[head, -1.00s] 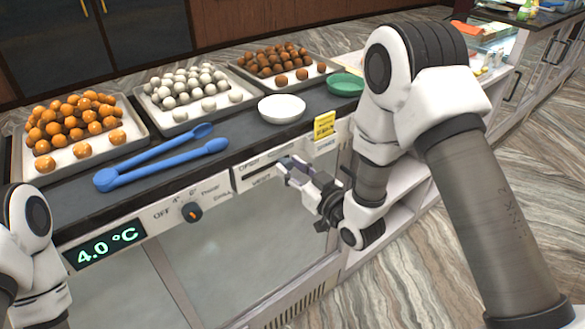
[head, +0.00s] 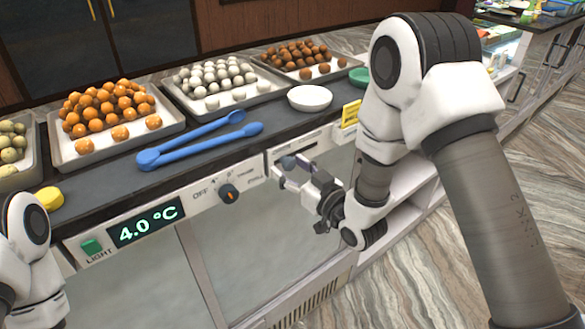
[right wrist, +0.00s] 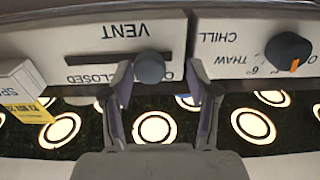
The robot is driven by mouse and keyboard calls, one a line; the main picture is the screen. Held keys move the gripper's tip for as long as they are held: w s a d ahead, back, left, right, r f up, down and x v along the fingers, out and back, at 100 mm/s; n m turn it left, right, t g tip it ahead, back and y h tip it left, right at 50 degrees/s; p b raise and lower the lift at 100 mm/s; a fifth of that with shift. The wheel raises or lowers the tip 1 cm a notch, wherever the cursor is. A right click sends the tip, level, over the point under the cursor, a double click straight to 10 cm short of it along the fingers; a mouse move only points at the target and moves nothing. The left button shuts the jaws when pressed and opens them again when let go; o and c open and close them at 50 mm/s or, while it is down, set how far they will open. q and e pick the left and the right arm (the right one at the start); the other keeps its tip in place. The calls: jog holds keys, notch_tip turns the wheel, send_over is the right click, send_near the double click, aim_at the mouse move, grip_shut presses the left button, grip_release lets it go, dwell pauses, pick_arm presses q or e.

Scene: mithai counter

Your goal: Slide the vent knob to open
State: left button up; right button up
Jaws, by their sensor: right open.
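The vent knob (right wrist: 150,68) is a dark round knob on a slot (right wrist: 95,60) in the white panel under the word VENT. It sits near the slot's right end in the right wrist view, away from the CLOSED label. It also shows in the head view (head: 288,162), toward the slot's left end. My right gripper (right wrist: 158,76) is open, with one finger on each side of the knob. The left finger in that view is closer to it; I cannot tell whether they touch. The other label is mostly hidden. My left gripper is out of view.
The dark counter holds trays of sweets, blue tongs (head: 200,143), a white bowl (head: 310,98) and a yellow item (head: 49,198). A temperature dial (head: 229,194), a display (head: 145,226) and a green light switch (head: 91,247) are left of the vent. A yellow sign (head: 350,114) stands to its right.

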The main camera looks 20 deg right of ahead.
jog(key=shift+d, duration=0.2)
jog(key=shift+s+d, duration=0.2)
jog(key=shift+d, duration=0.05)
jog(key=v, duration=0.7)
jog(key=shift+a, duration=0.25)
